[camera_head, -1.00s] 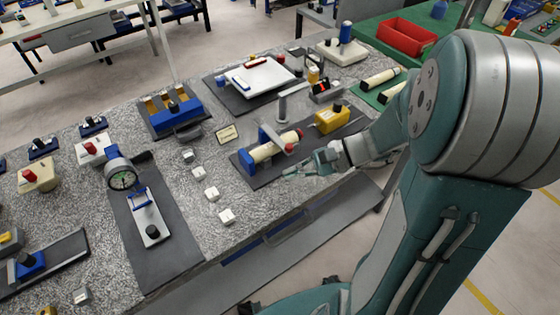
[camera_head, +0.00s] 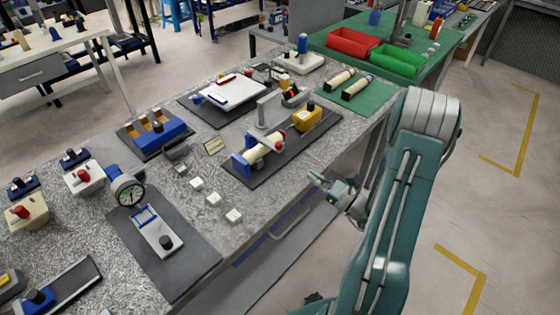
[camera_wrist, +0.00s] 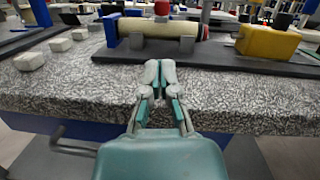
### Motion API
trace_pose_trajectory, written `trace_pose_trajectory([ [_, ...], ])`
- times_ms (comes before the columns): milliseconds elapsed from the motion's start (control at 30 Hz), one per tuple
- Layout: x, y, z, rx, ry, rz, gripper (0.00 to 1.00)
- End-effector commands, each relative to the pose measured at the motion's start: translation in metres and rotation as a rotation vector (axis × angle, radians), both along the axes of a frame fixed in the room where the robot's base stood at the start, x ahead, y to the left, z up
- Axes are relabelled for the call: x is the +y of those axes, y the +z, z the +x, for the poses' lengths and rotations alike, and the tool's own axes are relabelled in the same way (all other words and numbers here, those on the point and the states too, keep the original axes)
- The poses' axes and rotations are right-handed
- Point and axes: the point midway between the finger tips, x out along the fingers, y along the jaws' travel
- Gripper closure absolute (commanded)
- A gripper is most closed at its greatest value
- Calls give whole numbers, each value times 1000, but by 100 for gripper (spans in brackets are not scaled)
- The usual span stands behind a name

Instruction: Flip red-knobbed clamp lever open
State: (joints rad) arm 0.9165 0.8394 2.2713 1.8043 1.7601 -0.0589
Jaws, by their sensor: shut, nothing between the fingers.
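The lever itself is too small to make out. My gripper (camera_head: 314,178) is shut and empty, just off the table's front edge, apart from the fixture. Its fingertips meet in the wrist view (camera_wrist: 160,68).
A yellow block (camera_head: 308,117) stands right of the clamp on the same plate. Small white cubes (camera_head: 213,199) lie to the left. A gauge fixture (camera_head: 128,191) is further left. Red (camera_head: 352,43) and green (camera_head: 399,60) bins sit behind. Floor to the right is clear.

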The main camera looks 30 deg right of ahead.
Motion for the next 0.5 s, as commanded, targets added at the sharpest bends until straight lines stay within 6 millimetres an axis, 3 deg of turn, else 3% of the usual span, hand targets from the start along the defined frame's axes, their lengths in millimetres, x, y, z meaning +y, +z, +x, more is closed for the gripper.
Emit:
trace_pose_trajectory([
  [333, 5, 1, 2, 0, 0, -5, 100],
  [500, 15, 5, 18, -1, 5, -7, 100],
])
